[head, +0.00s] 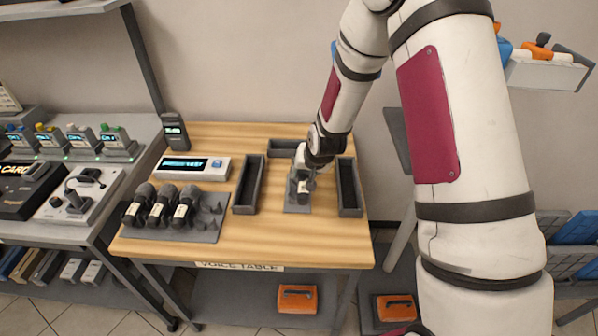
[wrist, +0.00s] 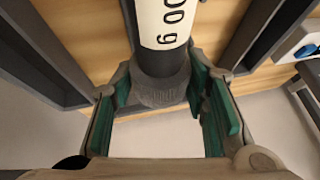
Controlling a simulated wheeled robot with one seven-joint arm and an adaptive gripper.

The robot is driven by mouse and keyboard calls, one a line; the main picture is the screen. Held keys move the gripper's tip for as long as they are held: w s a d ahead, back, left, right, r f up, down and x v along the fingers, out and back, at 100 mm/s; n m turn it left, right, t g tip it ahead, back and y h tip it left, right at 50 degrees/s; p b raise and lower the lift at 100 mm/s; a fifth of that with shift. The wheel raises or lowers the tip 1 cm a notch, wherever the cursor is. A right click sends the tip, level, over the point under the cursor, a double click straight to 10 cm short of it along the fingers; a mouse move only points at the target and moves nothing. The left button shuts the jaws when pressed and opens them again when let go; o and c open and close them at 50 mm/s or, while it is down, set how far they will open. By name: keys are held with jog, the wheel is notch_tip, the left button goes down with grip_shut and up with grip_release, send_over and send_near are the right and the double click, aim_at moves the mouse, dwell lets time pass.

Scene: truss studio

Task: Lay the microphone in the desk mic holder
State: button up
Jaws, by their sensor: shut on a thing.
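My gripper (head: 305,178) is over the right half of the wooden table, low above a small grey base plate (head: 297,209) between dark trays. In the wrist view my gripper (wrist: 160,110) has its green-padded fingers on either side of a dark microphone (wrist: 162,70) with a white label reading "00 g". The gripper is shut on it near its textured dark end. In the head view the gripper and arm partly hide the microphone and what stands on the plate, which may be the desk mic holder. Whether the microphone touches it cannot be told.
Dark trays stand left (head: 249,185), right (head: 348,188) and behind (head: 285,148) the gripper. Several dark microphones (head: 160,207) lie in a grey rack at the table's left, beside bare cradles (head: 211,208). A white display box (head: 192,168) stands behind them. The front table strip is clear.

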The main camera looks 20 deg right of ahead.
aim_at(299, 171)
jog(key=w, duration=0.4)
jog(key=shift+w+a+f, duration=0.15)
jog(key=shift+w+a, duration=0.05)
jog(key=shift+w, duration=0.1)
jog(key=shift+f, duration=1.8)
jog(key=shift+f, duration=0.1)
jog(key=o, duration=1.3)
